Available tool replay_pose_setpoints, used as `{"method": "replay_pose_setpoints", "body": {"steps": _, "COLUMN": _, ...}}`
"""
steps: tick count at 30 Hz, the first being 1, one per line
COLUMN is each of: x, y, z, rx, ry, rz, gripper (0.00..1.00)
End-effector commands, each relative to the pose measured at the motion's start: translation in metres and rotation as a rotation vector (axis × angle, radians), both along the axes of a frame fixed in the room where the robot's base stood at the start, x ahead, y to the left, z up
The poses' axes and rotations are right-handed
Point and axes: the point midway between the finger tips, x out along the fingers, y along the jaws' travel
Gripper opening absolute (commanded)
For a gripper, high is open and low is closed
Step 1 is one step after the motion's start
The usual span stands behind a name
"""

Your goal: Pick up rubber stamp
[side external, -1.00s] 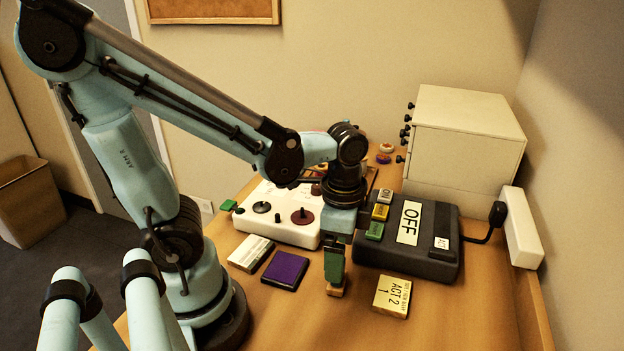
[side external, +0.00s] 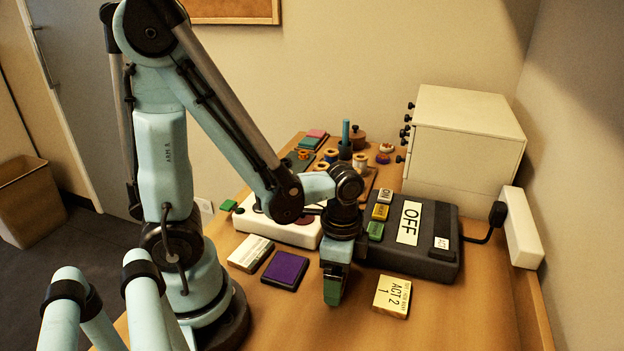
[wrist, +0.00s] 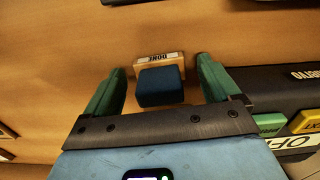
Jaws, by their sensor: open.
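The rubber stamp (wrist: 160,86) shows in the wrist view as a dark blue block on a wooden base with a pale label reading DONE. My gripper (wrist: 161,66) is open, with one green finger on the left of the stamp and one on the right. Gaps show between the stamp and both fingers. In the side view, my gripper (side external: 333,288) points down low over the table and hides the stamp.
A purple pad (side external: 285,270) and a white box (side external: 250,254) lie left of my gripper. A black OFF box (side external: 408,262) stands close behind on the right. The front table is clear.

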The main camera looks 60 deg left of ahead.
Motion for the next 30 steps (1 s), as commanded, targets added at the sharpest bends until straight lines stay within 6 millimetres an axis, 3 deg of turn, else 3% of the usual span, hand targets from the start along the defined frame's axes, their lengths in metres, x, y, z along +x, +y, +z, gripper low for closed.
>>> {"method": "replay_pose_setpoints", "body": {"steps": 9, "x": -0.0003, "y": 0.0000, "z": -0.0020, "rx": 0.000, "ry": 0.000, "rz": 0.000, "gripper": 0.89}}
{"method": "replay_pose_setpoints", "body": {"steps": 21, "x": -0.0001, "y": 0.0000, "z": -0.0018, "rx": 0.000, "ry": 0.000, "rz": 0.000, "gripper": 0.29}}
{"method": "replay_pose_setpoints", "body": {"steps": 30, "x": -0.0001, "y": 0.0000, "z": -0.0009, "rx": 0.000, "ry": 0.000, "rz": 0.000, "gripper": 0.29}}
